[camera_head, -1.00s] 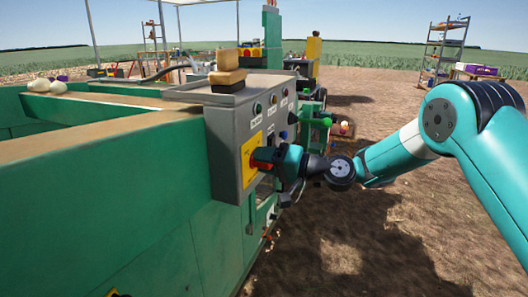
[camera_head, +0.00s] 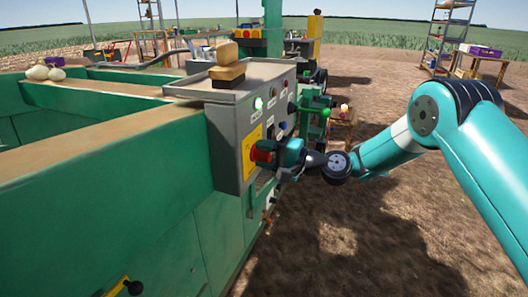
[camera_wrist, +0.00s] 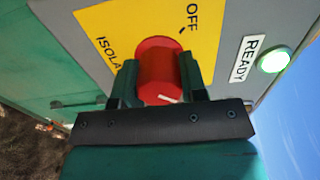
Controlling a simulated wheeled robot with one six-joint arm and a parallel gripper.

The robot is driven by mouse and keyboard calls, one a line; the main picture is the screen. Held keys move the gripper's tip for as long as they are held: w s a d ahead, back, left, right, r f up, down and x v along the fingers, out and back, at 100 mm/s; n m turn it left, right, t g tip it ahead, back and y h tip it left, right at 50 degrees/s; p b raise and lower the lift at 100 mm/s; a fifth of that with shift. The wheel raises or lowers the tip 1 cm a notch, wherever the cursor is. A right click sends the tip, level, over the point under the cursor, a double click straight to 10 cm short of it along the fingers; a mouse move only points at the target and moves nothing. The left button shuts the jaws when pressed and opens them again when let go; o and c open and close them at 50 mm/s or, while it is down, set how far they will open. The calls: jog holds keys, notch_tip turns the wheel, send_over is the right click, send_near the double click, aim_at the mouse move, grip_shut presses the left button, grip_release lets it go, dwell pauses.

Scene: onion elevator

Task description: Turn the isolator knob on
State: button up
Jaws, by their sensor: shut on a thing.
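The red isolator knob (camera_head: 261,152) sits on a yellow plate (camera_head: 251,150) on the side of the grey control box (camera_head: 228,150). In the wrist view the knob (camera_wrist: 157,72) is between the two fingers of my gripper (camera_wrist: 158,80), which is shut on it. A white mark shows on the knob's lower right side. The plate (camera_wrist: 112,22) reads "OFF" above the knob and "ISOLA" at left, the rest hidden. In the head view my gripper (camera_head: 280,154) reaches the knob from the right. The lamp marked "READY" (camera_wrist: 273,60) glows green.
More buttons and lamps line the box, including a lit green lamp (camera_head: 258,104). A tan block (camera_head: 228,62) rests on its top. The green machine's wall (camera_head: 110,170) fills the left. Bare ground (camera_head: 400,230) lies open at right; a shelf rack (camera_head: 448,38) stands far off.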

dwell(0.3)
jog(key=o, duration=0.9)
jog(key=shift+d, duration=0.1)
jog(key=b+v, duration=1.7)
jog(key=b, duration=0.4)
jog(key=shift+d, duration=0.1)
